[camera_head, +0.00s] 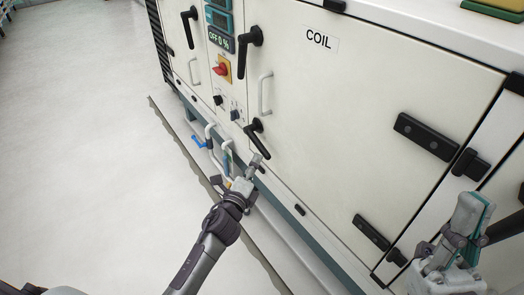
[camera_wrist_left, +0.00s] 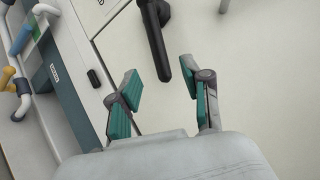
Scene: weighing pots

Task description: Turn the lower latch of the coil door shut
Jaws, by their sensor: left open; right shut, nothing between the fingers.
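The coil door (camera_head: 335,90) is a cream panel labelled COIL and looks flush with the cabinet. Its lower latch (camera_head: 258,138) is a black lever on the door's left edge, slanting down and to the right. In the left wrist view the latch (camera_wrist_left: 155,42) hangs down, its end just beyond the gap between my fingertips. My left gripper (camera_head: 253,170) is open just below the lever's end; its teal-padded fingers (camera_wrist_left: 160,80) hold nothing. Whether they touch the lever I cannot tell. My right gripper (camera_head: 474,218) is shut and empty at the lower right.
The upper black latch (camera_head: 248,45) and a white door handle (camera_head: 264,94) are above the lower latch. A control panel with a red switch (camera_head: 222,69) is to the left. Pipes with a blue valve (camera_head: 198,142) run near my left gripper. Open floor (camera_head: 90,180) lies left.

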